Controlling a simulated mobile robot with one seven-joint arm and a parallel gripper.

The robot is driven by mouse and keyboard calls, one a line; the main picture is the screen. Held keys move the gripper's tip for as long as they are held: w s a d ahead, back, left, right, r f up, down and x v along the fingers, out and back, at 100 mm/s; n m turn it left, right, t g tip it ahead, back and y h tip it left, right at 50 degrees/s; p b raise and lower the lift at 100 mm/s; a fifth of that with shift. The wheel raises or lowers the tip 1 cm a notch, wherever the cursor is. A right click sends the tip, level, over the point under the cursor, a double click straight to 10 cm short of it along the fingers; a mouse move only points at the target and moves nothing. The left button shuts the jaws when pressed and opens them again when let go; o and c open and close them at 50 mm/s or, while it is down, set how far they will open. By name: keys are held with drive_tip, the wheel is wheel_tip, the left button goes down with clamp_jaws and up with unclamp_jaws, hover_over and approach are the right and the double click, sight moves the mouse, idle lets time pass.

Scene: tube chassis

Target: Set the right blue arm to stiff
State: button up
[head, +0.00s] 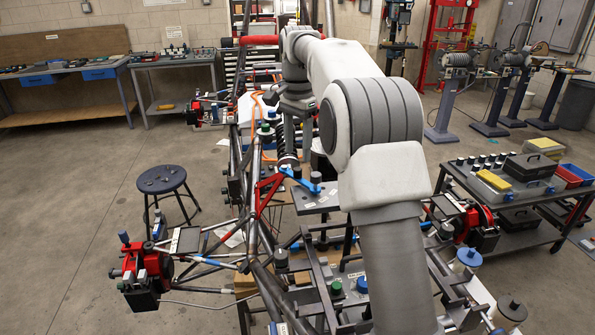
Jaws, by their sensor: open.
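A short blue arm (297,177) shows near the middle of the chassis in the head view. It lies beside a red bracket (267,190) and near a dark knob on a grey plate (318,203). I cannot tell whether it is the right blue arm, and its setting is too small to read. My gripper (297,128) hangs down beyond the blue arm, over the middle of the chassis. Its jaws are apart, and I see nothing held. My own arm covers much of the chassis's right side.
The tube chassis (257,235) fills the middle, with red brake parts (148,265) at its near left corner. A stool (162,180) stands left. A dark cart (520,190) with toolboxes stands right. Workbenches (75,68) line the back left. Open floor lies at left.

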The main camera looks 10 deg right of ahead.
sight(297, 169)
wheel_tip(297, 169, down, 5)
drive_tip(key=shift+f, duration=0.15)
clamp_jaws()
idle(0.4)
idle(1.1)
